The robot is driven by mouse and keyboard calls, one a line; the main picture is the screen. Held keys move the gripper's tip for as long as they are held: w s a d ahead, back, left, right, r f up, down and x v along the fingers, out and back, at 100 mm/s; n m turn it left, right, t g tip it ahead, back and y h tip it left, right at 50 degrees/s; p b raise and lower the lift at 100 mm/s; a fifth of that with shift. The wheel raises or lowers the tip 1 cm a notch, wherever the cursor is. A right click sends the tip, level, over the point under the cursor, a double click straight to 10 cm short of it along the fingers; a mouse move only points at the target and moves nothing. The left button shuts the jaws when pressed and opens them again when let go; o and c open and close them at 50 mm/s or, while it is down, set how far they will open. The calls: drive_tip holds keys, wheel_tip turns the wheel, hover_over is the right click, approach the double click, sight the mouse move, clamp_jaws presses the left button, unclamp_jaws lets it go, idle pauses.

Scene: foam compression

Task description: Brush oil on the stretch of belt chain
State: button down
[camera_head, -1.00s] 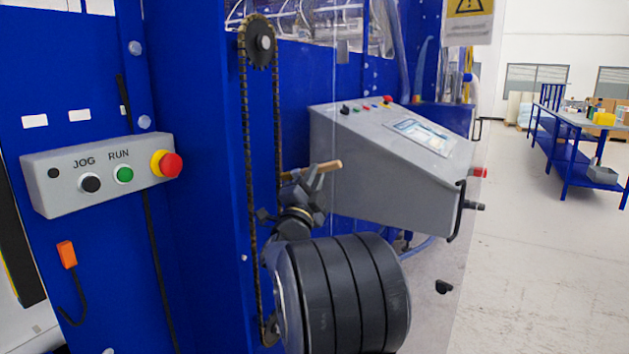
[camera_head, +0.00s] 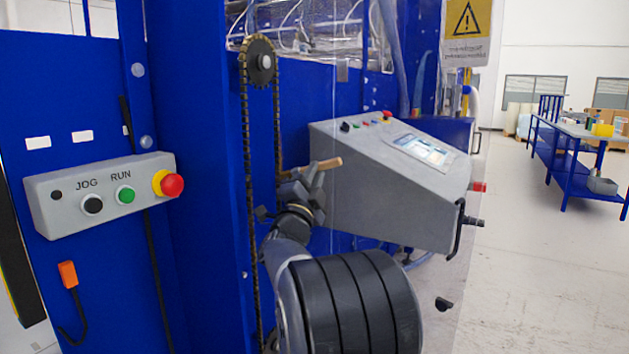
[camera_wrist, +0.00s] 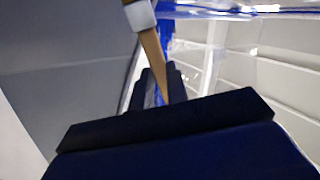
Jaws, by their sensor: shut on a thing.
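The belt chain (camera_head: 247,190) hangs in two vertical runs on the blue machine, looped over a dark sprocket (camera_head: 259,62) at the top. Its lower end is hidden behind my arm. My gripper (camera_head: 311,184) is in front of the right-hand run, about halfway down, shut on a brush with a wooden handle (camera_head: 326,164). The handle points right and slightly up.
A grey control box (camera_head: 100,195) with JOG, RUN and a red stop button (camera_head: 172,185) is at left. A sloped grey console (camera_head: 395,185) stands close behind my gripper. A clear panel edge is at right. Open floor and a blue workbench (camera_head: 575,150) lie beyond.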

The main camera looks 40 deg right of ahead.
drive_tip(key=shift+r+p, duration=2.5)
drive_tip(key=shift+r, duration=2.8)
drive_tip(key=shift+f+b, duration=7.7)
drive_tip(key=shift+b, duration=0.2)
wheel_tip(320, 180, up, 13)
drive_tip(key=p, duration=1)
